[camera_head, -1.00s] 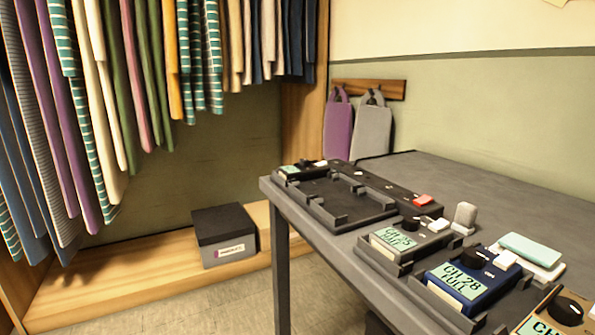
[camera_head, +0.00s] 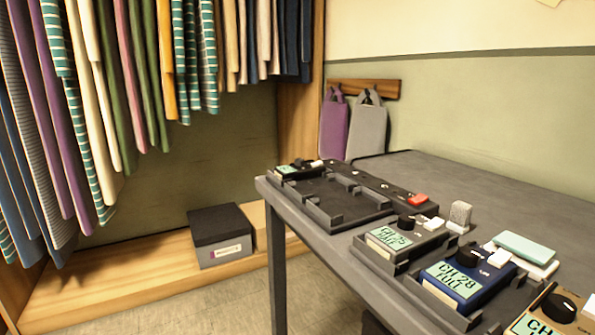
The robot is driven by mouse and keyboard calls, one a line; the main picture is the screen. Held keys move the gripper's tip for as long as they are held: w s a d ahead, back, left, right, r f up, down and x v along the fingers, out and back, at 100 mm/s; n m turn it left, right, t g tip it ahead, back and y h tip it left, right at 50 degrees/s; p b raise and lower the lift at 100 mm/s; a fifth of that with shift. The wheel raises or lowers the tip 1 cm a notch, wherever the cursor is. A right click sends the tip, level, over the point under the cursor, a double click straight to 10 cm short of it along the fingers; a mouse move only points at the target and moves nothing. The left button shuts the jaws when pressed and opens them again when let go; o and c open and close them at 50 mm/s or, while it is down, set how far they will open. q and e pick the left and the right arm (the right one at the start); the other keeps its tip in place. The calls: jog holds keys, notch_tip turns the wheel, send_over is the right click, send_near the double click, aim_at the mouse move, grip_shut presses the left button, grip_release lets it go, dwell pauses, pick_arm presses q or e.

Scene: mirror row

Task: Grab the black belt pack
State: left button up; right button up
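A dark belt pack (camera_head: 297,168), which looks black, sits at the far left end of the grey table, in the far part of a dark tray. It has a small green label, a black knob and a pale switch. The label is too small to read. Nearer along the table are a grey belt pack (camera_head: 400,242) whose label looks like CH 25, a blue belt pack (camera_head: 468,283) labelled CH 28 FULL, and a tan belt pack (camera_head: 552,312) cut off at the lower right. Neither of my grippers is in view.
The dark tray (camera_head: 335,220) has empty slots beside a strip with a red button (camera_head: 417,199). A mint-and-white block (camera_head: 524,249) and a small grey block (camera_head: 460,214) lie behind the packs. Clothes hang at left above a lidded box (camera_head: 222,235). The table's back right is clear.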

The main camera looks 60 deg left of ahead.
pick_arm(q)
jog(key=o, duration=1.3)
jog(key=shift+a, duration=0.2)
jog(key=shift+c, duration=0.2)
